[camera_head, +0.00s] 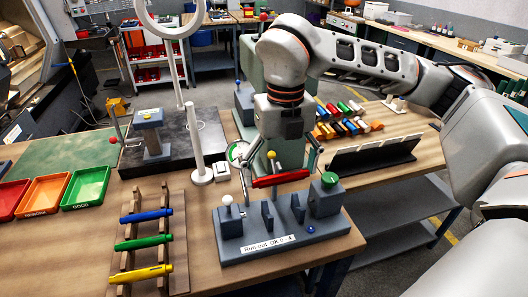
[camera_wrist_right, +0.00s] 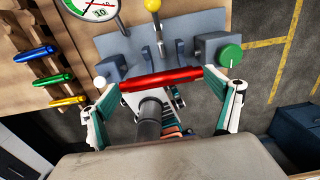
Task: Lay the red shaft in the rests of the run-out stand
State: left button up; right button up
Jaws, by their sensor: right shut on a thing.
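The red shaft (camera_head: 280,179) lies crosswise between the fingers of my right gripper (camera_head: 279,177), which is shut on it at its two ends. It also shows in the right wrist view (camera_wrist_right: 162,78). The gripper holds it above the run-out stand (camera_head: 300,236), apart from the rests. The stand is a grey-blue base with two upright rests, a left rest (camera_head: 268,214) and a right rest (camera_head: 297,208). A white-knobbed block (camera_head: 230,222) stands at its left end and a green-knobbed block (camera_head: 325,197) at its right. My left gripper is not in view.
A wooden rack (camera_head: 122,265) with blue, green and yellow shafts stands left of the stand. A yellow-knobbed lever (camera_head: 271,156) and a dial gauge (camera_head: 236,152) are behind the stand. Red, orange and green bins (camera_head: 86,187) are at the far left. A dark panel (camera_head: 373,155) stands behind right.

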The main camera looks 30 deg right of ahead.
jog(key=shift+w, duration=0.15)
jog(key=shift+w+f, duration=0.1)
jog(key=shift+f, duration=0.15)
jog(key=shift+s+f, duration=0.25)
jog(key=shift+f, duration=0.75)
jog(key=shift+w+f, duration=0.1)
jog(key=shift+f, duration=0.65)
notch_tip(320, 180, down, 3)
jog(key=shift+f+b, duration=0.15)
jog(key=shift+b, duration=0.55)
jog(key=shift+f+b, duration=0.3)
jog(key=shift+f, duration=0.05)
jog(key=shift+f+b, duration=0.45)
jog(key=shift+f, duration=0.15)
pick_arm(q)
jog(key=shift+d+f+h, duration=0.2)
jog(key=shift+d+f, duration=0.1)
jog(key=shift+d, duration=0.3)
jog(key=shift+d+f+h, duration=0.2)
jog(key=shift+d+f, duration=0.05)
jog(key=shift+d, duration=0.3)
